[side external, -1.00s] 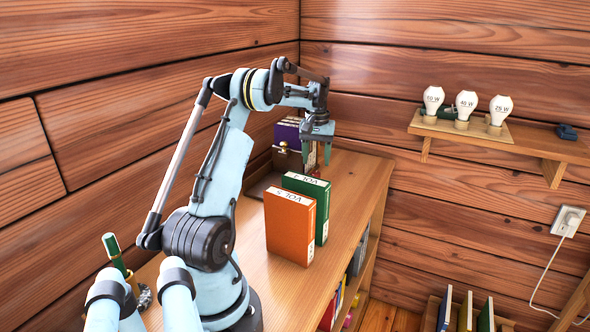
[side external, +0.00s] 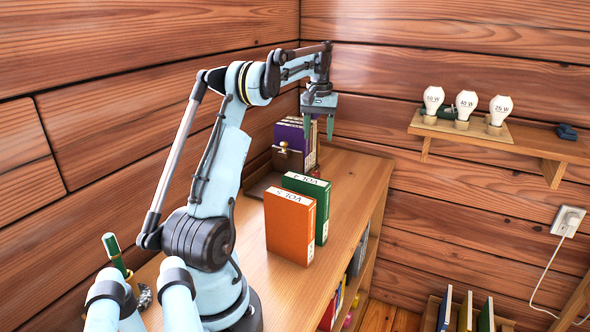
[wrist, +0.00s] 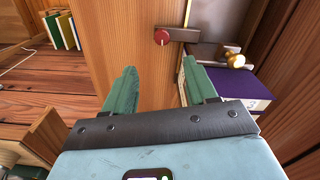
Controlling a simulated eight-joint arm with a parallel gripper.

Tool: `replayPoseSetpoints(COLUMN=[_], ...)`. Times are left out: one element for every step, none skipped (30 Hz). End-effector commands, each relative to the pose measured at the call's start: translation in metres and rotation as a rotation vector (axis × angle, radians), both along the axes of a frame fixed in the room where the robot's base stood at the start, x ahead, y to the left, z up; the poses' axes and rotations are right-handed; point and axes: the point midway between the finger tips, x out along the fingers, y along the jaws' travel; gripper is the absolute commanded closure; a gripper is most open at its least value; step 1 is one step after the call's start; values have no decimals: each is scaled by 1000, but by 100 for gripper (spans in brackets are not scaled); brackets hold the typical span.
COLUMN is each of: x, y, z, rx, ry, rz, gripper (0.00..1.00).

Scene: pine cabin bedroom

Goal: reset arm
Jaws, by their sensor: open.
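My gripper (side external: 318,128) has green fingers pointing down. It is open, empty and raised above the far end of the wooden shelf top, over the purple books. In the wrist view my gripper (wrist: 160,88) shows its two fingers spread apart with nothing between them. The purple books (side external: 290,146) stand in a row at the back near the wall; they also show at the right of the wrist view (wrist: 243,88). An orange book (side external: 290,228) and a green book (side external: 318,192) stand upright on the shelf top, nearer than my gripper.
The bookcase top (side external: 352,182) has bare wood to the right of the books. Three bulbs (side external: 465,108) stand on a wall shelf (side external: 520,140) at the right. A brass knob (side external: 283,147) sits by the purple books. More books (side external: 465,312) stand low at the lower right.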

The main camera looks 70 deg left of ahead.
Motion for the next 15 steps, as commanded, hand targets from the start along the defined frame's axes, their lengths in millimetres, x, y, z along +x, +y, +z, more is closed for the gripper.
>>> replayPoseSetpoints(x=[5, 8, 12, 16, 20, 25, 29, 32, 35, 37, 38, 39, 40, 40, 39], y=[-8, -14, -24, -33, -43, -58, -70, -81, -97, -109, -121, -137, -148, -160, -176], z=[3, 6, 10, 13, 17, 21, 25, 28, 32, 34, 36, 39, 40, 41, 43], rx=[6, 12, 22, 31, 40, 55, 65, 77, 91, 101, 111, 125, 135, 144, 157], ry=[-6, -11, -20, -29, -37, -52, -63, -75, -91, -103, -115, -132, -146, -158, -177], rz=[-20, -34, -58, -79, -102, -136, -164, -192, -227, -253, -280, -316, -343, -369, -404], gripper=[43, 43, 43, 43, 43, 43, 43, 43, 43, 43, 43, 43, 43, 43, 43])
